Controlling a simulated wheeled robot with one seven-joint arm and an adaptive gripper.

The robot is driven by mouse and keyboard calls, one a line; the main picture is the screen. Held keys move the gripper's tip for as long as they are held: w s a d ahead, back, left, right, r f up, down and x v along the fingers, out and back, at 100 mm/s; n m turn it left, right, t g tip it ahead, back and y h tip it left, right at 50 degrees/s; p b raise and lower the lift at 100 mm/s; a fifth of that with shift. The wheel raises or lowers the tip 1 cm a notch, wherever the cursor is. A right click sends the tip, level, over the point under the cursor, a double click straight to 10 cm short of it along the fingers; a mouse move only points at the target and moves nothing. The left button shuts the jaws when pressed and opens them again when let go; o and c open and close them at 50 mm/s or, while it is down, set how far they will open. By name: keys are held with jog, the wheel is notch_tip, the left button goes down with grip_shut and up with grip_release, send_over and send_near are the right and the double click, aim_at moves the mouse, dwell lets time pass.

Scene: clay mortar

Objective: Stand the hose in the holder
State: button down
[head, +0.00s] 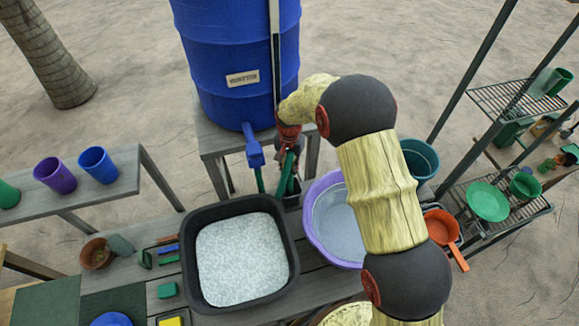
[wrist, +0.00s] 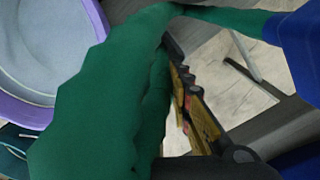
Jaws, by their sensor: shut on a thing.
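The green hose (head: 286,174) hangs below my gripper (head: 288,146), between the blue barrel and the purple basin. My gripper is shut on the hose. In the wrist view the hose (wrist: 100,105) fills much of the left and middle, beside a yellow and black finger (wrist: 195,105). A thinner green stretch runs right to a blue part. What seems to be the holder, a small dark container (head: 292,201), is under the hose's lower end in the head view. I cannot tell whether the hose end is inside it or above it.
The blue barrel (head: 238,60) with its blue tap (head: 254,150) stands behind on a grey stand. A black tub of pale grains (head: 283,291) is at the front. The purple basin (head: 313,222) is close on the right. A wire shelf (head: 505,95) stands far right.

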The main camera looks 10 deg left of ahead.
jog(key=c, duration=1.5)
grip_release()
jog(key=shift+c, duration=0.2)
jog(key=shift+o, duration=1.4)
jog(key=o, duration=0.5)
jog(key=shift+r+p, duration=2.7)
jog(key=shift+r, duration=2.8)
